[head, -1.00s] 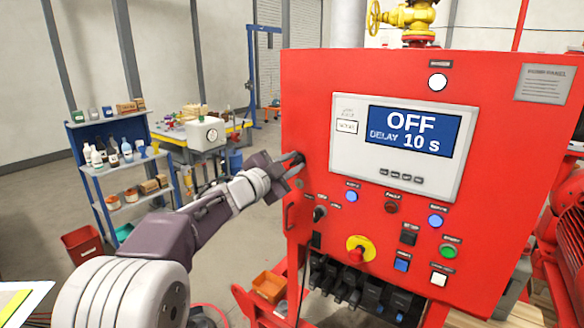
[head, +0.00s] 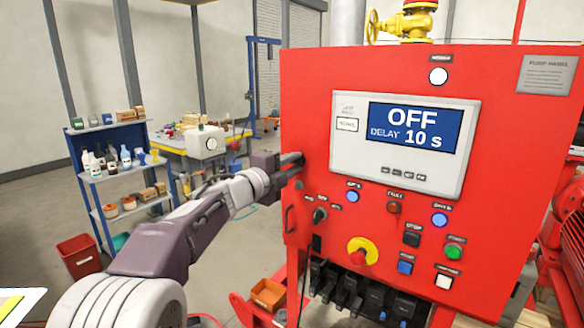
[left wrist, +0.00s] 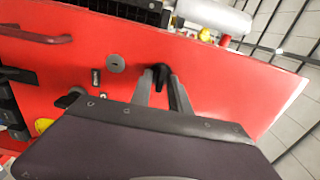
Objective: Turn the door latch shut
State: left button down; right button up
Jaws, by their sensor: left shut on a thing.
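The door latch is a small black lever (left wrist: 161,72) on the red panel door, seen in the left wrist view. My left gripper (left wrist: 162,81) has a finger on each side of it and is shut on it. In the head view my left gripper (head: 295,159) is at the upper left edge of the red panel (head: 330,72), and its fingers hide most of the latch there. My right gripper is in neither view.
The panel carries a display (head: 405,145), a black selector knob (head: 320,215), a red and yellow stop button (head: 362,250) and several small buttons. A red handle (left wrist: 35,35) stands out from it. Open floor and a blue shelf (head: 108,180) are on the left.

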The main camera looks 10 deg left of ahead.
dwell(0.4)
pick_arm(q)
jog(key=c, duration=1.5)
grip_release()
jog(key=b+v, duration=0.1)
jog(key=v, duration=0.8)
